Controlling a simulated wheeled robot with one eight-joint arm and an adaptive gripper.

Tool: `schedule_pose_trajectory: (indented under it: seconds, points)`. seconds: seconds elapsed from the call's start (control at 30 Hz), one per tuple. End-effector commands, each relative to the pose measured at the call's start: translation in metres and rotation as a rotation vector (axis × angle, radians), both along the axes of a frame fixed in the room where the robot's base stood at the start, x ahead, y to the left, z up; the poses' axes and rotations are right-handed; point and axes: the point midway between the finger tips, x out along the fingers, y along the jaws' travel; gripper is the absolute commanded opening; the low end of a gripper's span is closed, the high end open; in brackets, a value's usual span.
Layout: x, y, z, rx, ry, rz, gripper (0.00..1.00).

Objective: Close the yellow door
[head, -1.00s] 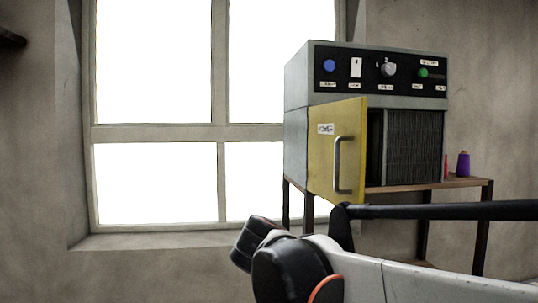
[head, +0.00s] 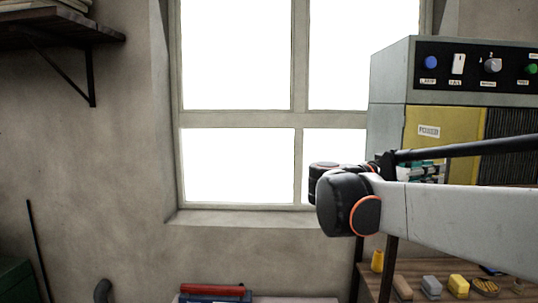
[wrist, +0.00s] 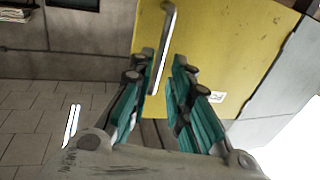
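The yellow door (head: 450,120) is on the front of the grey machine (head: 388,75) at the right of the head view. It lies close to the machine's front face; I cannot tell whether it is fully shut. My gripper (wrist: 163,57) has its teal fingers apart in the wrist view. The door's metal handle (wrist: 170,20) runs down between the fingertips; I see no clear grip on it. In the head view my gripper (head: 425,171) is in front of the door's lower part, partly behind my arm, and the handle is hidden.
A wooden shelf (head: 440,278) under the machine holds several small blocks and a yellow container (head: 377,261). A bright window (head: 235,55) is left of the machine. A red item (head: 212,289) lies low in front. A wall shelf (head: 60,32) hangs at upper left.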

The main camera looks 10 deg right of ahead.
Motion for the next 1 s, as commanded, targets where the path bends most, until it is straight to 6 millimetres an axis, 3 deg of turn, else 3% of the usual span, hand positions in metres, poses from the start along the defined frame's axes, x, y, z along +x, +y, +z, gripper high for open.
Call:
schedule_pose_trajectory:
  seconds: [0.2, 0.37, 0.73, 0.77, 0.83, 1.0]
  points:
    - [0.003, -0.039, 0.001, 0.001, 0.001, -0.003, 0.18]
    - [0.004, -0.054, 0.000, 0.001, 0.001, -0.001, 0.18]
    - [0.005, -0.059, 0.000, 0.001, 0.001, 0.000, 0.18]
    - [0.005, -0.059, 0.000, 0.001, 0.001, 0.000, 0.15]
    - [0.005, -0.059, 0.000, 0.001, 0.001, 0.000, 0.00]
    - [0.005, -0.059, 0.000, 0.001, 0.001, 0.000, 0.00]
